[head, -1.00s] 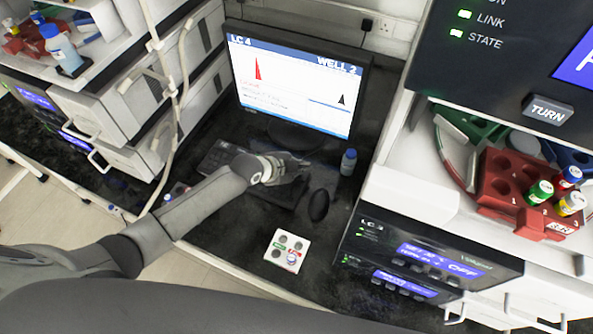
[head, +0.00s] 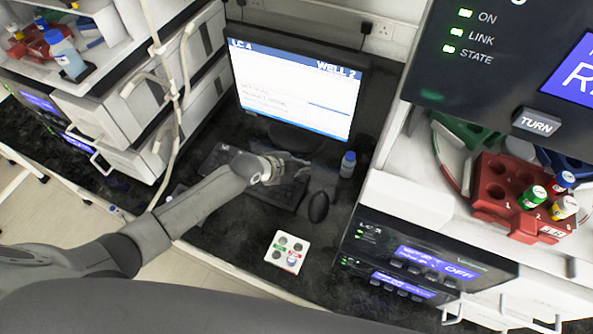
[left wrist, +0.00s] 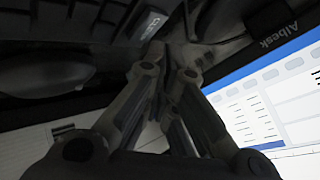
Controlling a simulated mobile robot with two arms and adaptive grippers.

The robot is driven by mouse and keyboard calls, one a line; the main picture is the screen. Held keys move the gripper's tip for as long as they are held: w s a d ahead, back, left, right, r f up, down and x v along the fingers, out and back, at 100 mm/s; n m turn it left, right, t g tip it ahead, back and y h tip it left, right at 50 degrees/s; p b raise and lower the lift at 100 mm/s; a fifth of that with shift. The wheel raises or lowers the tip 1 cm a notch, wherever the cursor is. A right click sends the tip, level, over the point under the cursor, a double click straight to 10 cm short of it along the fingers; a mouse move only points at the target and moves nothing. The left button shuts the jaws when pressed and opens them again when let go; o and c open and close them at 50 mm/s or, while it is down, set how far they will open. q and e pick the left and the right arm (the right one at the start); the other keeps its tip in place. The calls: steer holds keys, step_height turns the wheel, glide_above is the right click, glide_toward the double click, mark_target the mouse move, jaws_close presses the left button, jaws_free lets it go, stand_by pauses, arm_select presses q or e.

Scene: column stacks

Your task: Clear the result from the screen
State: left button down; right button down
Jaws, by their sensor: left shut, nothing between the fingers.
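The screen (head: 295,85) stands at the back of the dark bench and reads "LC 4" and "WELL 2" above a white panel with a few text lines and no peaks. Part of it shows in the left wrist view (left wrist: 270,110). The dark keyboard (head: 222,158) lies in front of it, partly hidden by my left arm. My left gripper (head: 296,166) is shut and empty, over the keyboard's right part. In the left wrist view its fingertips (left wrist: 175,45) are beside a key (left wrist: 150,24) whose lettering is only partly readable; contact is unclear. My right gripper is out of view.
A dark mouse (head: 318,206) lies right of the keyboard, and a blue-capped bottle (head: 348,164) stands behind it. A white vial plate (head: 287,252) is near the front edge. Instrument stacks flank the bench; the right one carries a red rack (head: 497,190) with several vials.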

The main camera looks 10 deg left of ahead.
mark_target(298, 176)
arm_select(q)
step_height(298, 176, up, 5)
steer(key=p, duration=0.4)
steer(key=shift+r+p, duration=0.1)
steer(key=shift+p, duration=0.2)
stand_by(0.5)
stand_by(0.4)
